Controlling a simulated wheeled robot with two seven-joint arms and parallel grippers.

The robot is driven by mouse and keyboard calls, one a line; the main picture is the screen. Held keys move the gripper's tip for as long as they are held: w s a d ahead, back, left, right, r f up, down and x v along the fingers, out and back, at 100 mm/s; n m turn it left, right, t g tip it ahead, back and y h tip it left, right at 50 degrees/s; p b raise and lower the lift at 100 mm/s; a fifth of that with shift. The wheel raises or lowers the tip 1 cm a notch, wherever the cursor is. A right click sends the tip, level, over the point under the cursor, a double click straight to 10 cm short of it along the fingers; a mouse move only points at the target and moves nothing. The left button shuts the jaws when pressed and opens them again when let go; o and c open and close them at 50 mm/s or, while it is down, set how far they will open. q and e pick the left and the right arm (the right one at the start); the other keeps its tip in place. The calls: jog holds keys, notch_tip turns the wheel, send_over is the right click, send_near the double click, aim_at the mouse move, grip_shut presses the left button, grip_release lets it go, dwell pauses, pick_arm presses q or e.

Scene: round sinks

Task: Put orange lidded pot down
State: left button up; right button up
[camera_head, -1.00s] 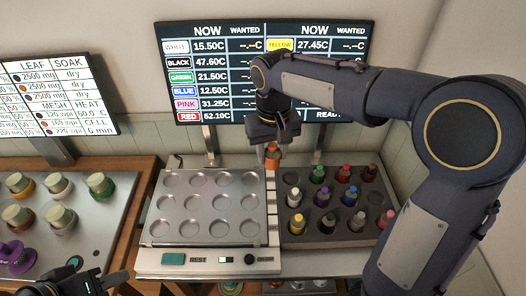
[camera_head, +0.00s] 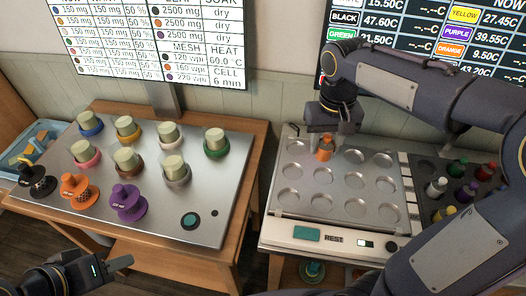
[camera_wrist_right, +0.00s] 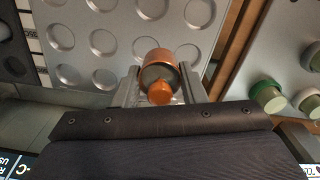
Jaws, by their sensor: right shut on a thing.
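My right gripper (camera_head: 322,133) is shut on the orange lidded pot (camera_head: 324,152) and holds it upright at the back row of the round wells in the metal tray (camera_head: 308,212), around the second well from the left. In the right wrist view the pot (camera_wrist_right: 158,62) sits between the two fingers (camera_wrist_right: 160,90), lid towards the camera, with the tray's wells behind it. I cannot tell whether its base touches the tray. My left gripper (camera_head: 100,270) is low at the left, apart from everything; its opening is unclear.
A rack (camera_head: 462,185) of coloured bottles stands right of the tray. Screens stand behind. Other wells in the tray are empty.

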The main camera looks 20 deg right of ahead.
jog(key=w+f, duration=0.3)
jog(key=w, duration=0.1)
jog(key=w+f+p, duration=0.1)
jog(key=w+f, duration=0.2)
jog(key=w, duration=0.2)
jog(key=w+f+p, duration=0.1)
jog(key=w+f, duration=0.2)
jog(key=w, duration=0.1)
jog(key=shift+w+a+f, duration=0.2)
jog(key=shift+w+f, duration=0.05)
jog(key=shift+w, duration=0.05)
jog(key=shift+w+f, duration=0.15)
notch_tip(320, 180, down, 4)
jog(key=shift+w+r+p, duration=0.15)
jog(key=shift+r+p, duration=0.1)
jog(key=shift+p, duration=0.1)
jog(key=o, duration=1)
jog(key=shift+f, duration=0.1)
